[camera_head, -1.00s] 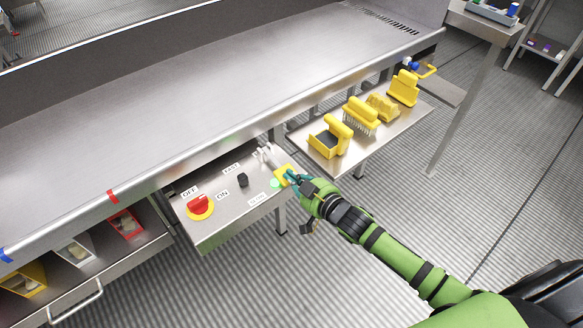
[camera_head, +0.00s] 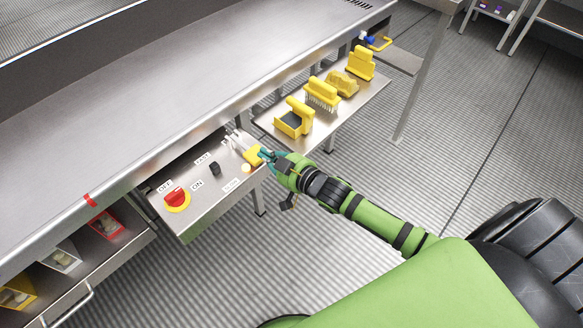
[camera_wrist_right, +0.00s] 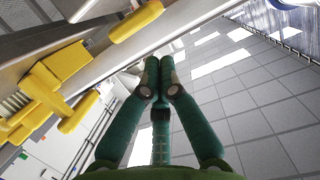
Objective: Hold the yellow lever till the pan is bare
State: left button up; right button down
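The yellow lever (camera_head: 252,156) is at the right end of the steel control panel (camera_head: 203,220), beside pale metal rods. My right gripper (camera_head: 265,155) is right against it in the head view; I cannot tell whether they touch. In the right wrist view the teal fingers (camera_wrist_right: 158,72) are together at the tips, with nothing visible between them. A small lamp (camera_head: 246,168) beside the lever glows pale yellow. The long steel surface (camera_head: 150,115) behind the panel looks bare; I cannot tell whether it is the pan. My left gripper is out of view.
A red knob (camera_head: 175,196) on a yellow disc and a black knob (camera_head: 215,168) are on the panel. A side shelf (camera_head: 335,118) to the right holds several yellow brushes and scrapers. Bins stand below at the left. The ribbed floor on the right is clear.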

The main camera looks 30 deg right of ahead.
jog(key=s+d+b, duration=0.1)
jog(key=s+d, duration=0.2)
jog(key=s, duration=0.4)
jog(key=shift+s, duration=0.4)
